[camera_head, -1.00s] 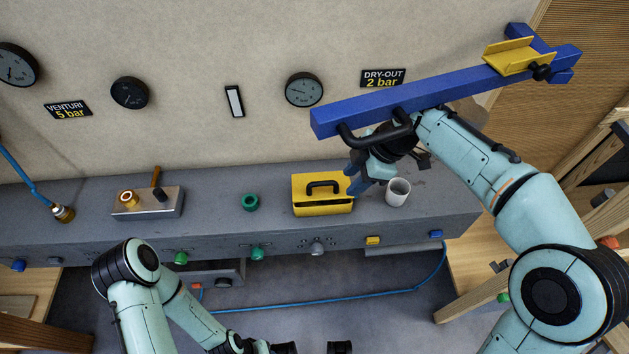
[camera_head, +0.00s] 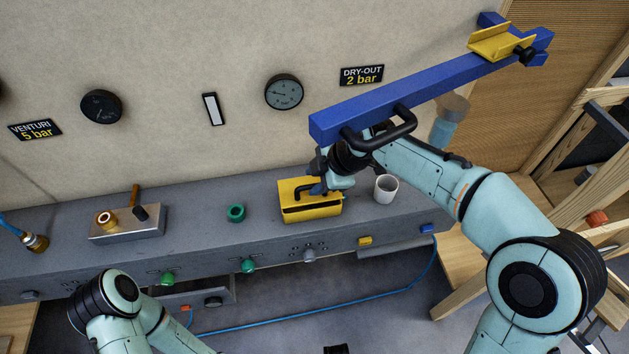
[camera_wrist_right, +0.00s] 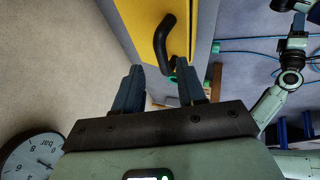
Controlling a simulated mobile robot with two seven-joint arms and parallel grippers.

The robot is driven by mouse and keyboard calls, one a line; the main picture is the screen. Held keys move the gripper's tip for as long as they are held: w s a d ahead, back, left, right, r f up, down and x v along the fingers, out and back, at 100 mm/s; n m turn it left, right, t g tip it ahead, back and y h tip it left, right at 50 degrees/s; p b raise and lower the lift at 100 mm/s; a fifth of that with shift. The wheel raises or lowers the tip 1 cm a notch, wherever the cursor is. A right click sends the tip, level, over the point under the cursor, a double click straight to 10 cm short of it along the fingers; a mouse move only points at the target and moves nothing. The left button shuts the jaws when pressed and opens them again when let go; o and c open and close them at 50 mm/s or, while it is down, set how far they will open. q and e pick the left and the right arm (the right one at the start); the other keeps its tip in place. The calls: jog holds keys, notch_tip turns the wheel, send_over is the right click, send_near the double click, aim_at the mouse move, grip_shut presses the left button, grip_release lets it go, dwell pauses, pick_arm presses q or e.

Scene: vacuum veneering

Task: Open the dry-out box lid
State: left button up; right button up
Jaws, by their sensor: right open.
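The dry-out box (camera_head: 312,213) is a yellow box with a black bar handle (camera_head: 304,192) on its lid, on the grey bench ledge. The lid looks shut, with a dark slot along the front. My right gripper (camera_head: 319,187) is at the right end of the handle and partly hides it. In the right wrist view its two fingers (camera_wrist_right: 158,80) are apart and empty. The handle (camera_wrist_right: 163,42) shows just beyond the fingertips, between them and not clearly gripped. Of my left arm, the head view shows only links at the lower left; its gripper is out of that view.
A white cup (camera_head: 386,189) stands close right of the box. A green ring (camera_head: 236,213) and a metal block with a brass fitting (camera_head: 127,224) lie to the left. A blue beam (camera_head: 420,88) extends over my right forearm. The ledge between box and green ring is clear.

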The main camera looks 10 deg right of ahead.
jog(key=shift+w+a+f, duration=0.1)
jog(key=shift+a+f, duration=0.3)
jog(key=shift+f, duration=0.2)
jog(key=shift+d, duration=0.1)
grip_shut()
